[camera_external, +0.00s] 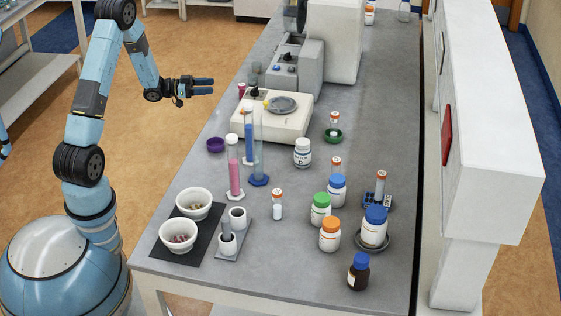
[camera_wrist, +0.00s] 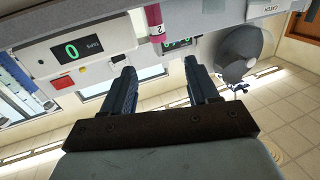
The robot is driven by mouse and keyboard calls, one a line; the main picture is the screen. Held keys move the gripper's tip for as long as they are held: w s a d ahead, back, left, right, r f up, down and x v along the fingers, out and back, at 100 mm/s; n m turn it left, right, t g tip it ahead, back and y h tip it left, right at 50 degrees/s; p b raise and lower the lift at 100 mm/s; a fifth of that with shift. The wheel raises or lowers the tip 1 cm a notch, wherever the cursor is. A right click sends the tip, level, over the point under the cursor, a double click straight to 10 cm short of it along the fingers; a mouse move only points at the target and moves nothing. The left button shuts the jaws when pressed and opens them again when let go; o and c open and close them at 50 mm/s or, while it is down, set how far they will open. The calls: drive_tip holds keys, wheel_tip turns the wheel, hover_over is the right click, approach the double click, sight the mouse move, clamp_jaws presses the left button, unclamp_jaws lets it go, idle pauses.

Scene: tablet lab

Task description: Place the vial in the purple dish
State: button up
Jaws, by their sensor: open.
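The purple dish (camera_external: 216,144) sits on the bench near its left edge, left of the white balance; it looks empty. Several small clear vials with orange caps stand on the bench: one (camera_external: 277,206) in the open at front centre, one (camera_external: 336,164) behind the blue-capped jar, one (camera_external: 334,123) at the green dish, and one (camera_external: 381,184) at the blue rack. I cannot tell which one the task names. My gripper (camera_external: 211,87) is open and empty, above and left of the bench, apart from all of these. It also shows in the wrist view (camera_wrist: 160,68).
Tall cylinders (camera_external: 234,168) stand near the purple dish, beside the balance (camera_external: 265,126). Two white bowls (camera_external: 186,198) rest on a dark mat. Capped jars (camera_external: 320,209) and a brown bottle (camera_external: 359,272) crowd the front right.

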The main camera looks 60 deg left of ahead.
approach(240, 81)
drive_tip(key=x, duration=0.4)
drive_tip(key=shift+w+d+f, duration=0.1)
drive_tip(key=shift+w+f, duration=0.15)
drive_tip(key=shift+w, duration=0.15)
drive_tip(key=shift+x, duration=2.6)
drive_tip(key=shift+f, duration=0.2)
drive_tip(key=shift+d, duration=0.1)
clamp_jaws()
drive_tip(key=shift+r, duration=0.1)
